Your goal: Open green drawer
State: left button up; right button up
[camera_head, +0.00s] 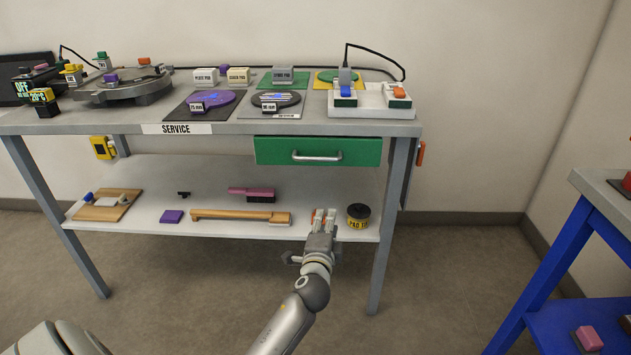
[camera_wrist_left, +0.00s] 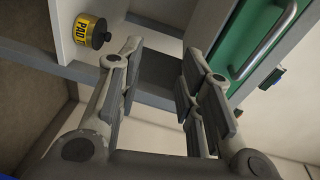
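The green drawer (camera_head: 350,151) is under the right part of the grey tabletop and looks shut, its front flush under the edge. A silver bar handle (camera_head: 317,156) is on its front. My left gripper (camera_head: 323,218) is in front of the cart, below the drawer and apart from the handle. In the left wrist view its two fingers (camera_wrist_left: 160,62) are apart with nothing between them. The green drawer (camera_wrist_left: 246,40) and its handle (camera_wrist_left: 268,42) show there to the right of the fingers. My right gripper is not in view.
The lower shelf (camera_head: 150,222) holds a yellow-and-black tin (camera_head: 358,215) right of my gripper, a wooden-handled brush (camera_head: 240,215) and a purple block (camera_head: 172,216). An orange handle (camera_head: 421,153) is on the cart's right side. A blue-legged table (camera_head: 557,262) stands at right.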

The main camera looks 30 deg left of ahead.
aim_at(314, 157)
pick_arm(q)
jog(key=s+a+r+t+y+b, duration=0.1)
jog(key=a+r+t+y+b, duration=0.15)
jog(key=r, duration=0.75)
jog(key=shift+g+y, duration=0.25)
jog(key=shift+y, duration=0.4)
jog(key=x, duration=0.7)
jog(key=b+x, duration=0.1)
jog(key=x, duration=0.2)
jog(key=shift+w+a+r, duration=0.1)
jog(key=shift+a+r, duration=0.25)
jog(key=shift+a, duration=0.1)
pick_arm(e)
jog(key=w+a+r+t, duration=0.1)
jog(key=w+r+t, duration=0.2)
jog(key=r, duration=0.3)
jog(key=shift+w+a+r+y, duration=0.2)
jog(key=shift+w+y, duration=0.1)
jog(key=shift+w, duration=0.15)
pick_arm(q)
grip_shut()
